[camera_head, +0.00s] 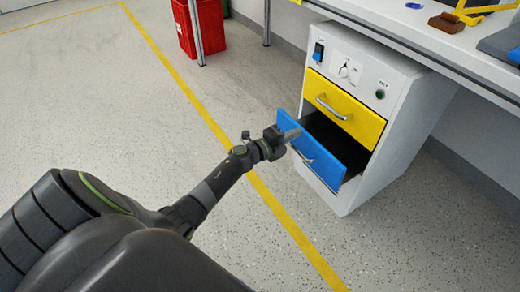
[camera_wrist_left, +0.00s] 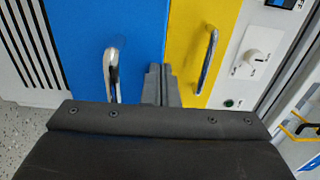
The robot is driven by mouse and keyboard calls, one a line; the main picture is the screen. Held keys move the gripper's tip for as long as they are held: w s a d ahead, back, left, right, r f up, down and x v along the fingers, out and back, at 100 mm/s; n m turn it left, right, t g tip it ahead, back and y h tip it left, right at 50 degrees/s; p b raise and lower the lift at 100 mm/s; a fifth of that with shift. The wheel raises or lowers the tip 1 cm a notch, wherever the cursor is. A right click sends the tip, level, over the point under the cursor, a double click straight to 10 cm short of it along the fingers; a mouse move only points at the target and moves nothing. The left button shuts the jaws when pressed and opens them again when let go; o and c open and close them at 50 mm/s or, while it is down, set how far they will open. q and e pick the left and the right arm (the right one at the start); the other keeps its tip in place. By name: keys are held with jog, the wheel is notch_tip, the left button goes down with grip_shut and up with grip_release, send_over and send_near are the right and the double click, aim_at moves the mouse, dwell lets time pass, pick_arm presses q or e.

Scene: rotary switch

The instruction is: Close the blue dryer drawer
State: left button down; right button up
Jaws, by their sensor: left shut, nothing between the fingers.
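The blue dryer drawer (camera_head: 324,153) is pulled partway out of the white cabinet (camera_head: 392,135), below the yellow drawer (camera_head: 352,112). A dark gap shows behind its blue front. My left gripper (camera_head: 291,135) is shut and empty at the outer face of the blue front, near its upper part. In the left wrist view the shut fingers (camera_wrist_left: 160,82) point at the blue front (camera_wrist_left: 135,30) near its border with the yellow front (camera_wrist_left: 188,45), beside the blue drawer's metal handle (camera_wrist_left: 112,72). I cannot tell whether the fingertips touch the front. My right gripper is out of view.
The yellow drawer looks shut, and its handle (camera_head: 333,108) sticks out above the blue one. A table (camera_head: 440,52) overhangs the cabinet. A red bin (camera_head: 203,28) stands at the back. The floor left of the cabinet is clear.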

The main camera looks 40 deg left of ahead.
aim_at(304, 130)
pick_arm(q)
jog(key=b+x, duration=0.1)
jog(key=x, duration=0.5)
jog(key=shift+w+d, duration=0.2)
jog(key=shift+w, duration=0.25)
